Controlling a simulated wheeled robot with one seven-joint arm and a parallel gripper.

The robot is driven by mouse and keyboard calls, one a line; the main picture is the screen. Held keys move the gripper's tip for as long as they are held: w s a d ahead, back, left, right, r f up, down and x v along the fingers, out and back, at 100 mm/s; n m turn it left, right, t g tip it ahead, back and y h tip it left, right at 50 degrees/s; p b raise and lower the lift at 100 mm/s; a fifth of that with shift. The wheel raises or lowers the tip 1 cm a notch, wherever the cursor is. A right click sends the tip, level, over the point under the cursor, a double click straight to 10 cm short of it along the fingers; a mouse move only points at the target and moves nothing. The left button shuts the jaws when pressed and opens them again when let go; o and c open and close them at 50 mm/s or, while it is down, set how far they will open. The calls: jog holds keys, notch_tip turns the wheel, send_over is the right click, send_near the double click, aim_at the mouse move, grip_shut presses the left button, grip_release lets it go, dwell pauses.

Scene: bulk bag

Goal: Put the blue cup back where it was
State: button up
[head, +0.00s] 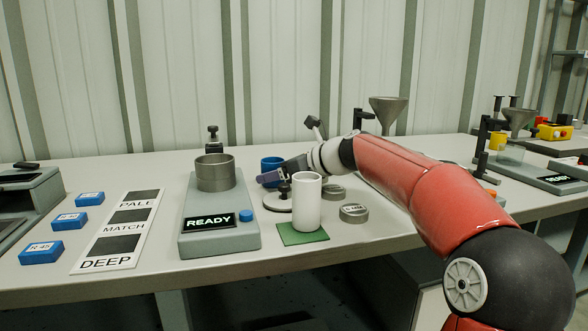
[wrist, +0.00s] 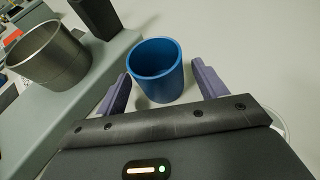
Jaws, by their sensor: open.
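The blue cup (head: 272,163) stands upright on the table, partly hidden behind my gripper (head: 271,177) in the head view. In the wrist view the blue cup (wrist: 158,85) is empty and sits between the two purple fingers of my open gripper (wrist: 162,70). One finger is on each side of it, and small gaps seem to show. I cannot tell whether either finger touches it.
A grey device (head: 218,229) reading READY carries a metal cup (head: 215,173), close left of my gripper. A white cylinder (head: 307,203) stands on a green mat (head: 290,236) in front. Round metal lids (head: 353,212) lie to the right. A funnel stand (head: 388,110) is behind.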

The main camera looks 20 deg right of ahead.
jog(key=v, duration=1.1)
jog(key=shift+s+d+b, duration=0.1)
jog(key=shift+s+b, duration=0.1)
jog(key=shift+b, duration=0.15)
